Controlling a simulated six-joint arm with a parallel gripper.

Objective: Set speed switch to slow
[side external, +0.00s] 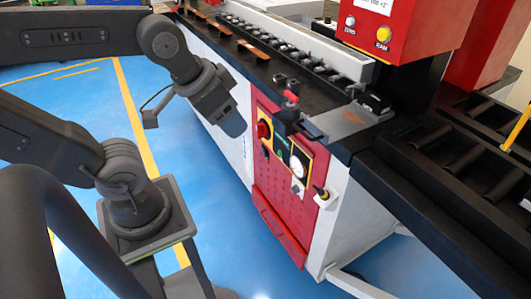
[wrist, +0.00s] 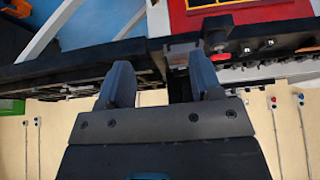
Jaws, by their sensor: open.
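The red control panel (side external: 283,193) is on the front of the white machine in the side external view. It carries a red knob (side external: 263,130), a green button (side external: 280,154), a round white dial (side external: 298,164) and small switches (side external: 297,188) below it. A black-handled switch on a yellow base (side external: 321,193) sits at its right edge. I cannot read which one is the speed switch. My gripper (side external: 236,126) hangs left of the panel, apart from it. In the wrist view my gripper (wrist: 162,85) shows two spread fingers with nothing held between them.
The machine's dark top (side external: 255,45) has a row of rollers and small copper-coloured pieces. A red box with ZERO and RAM buttons (side external: 384,34) stands above at the right.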

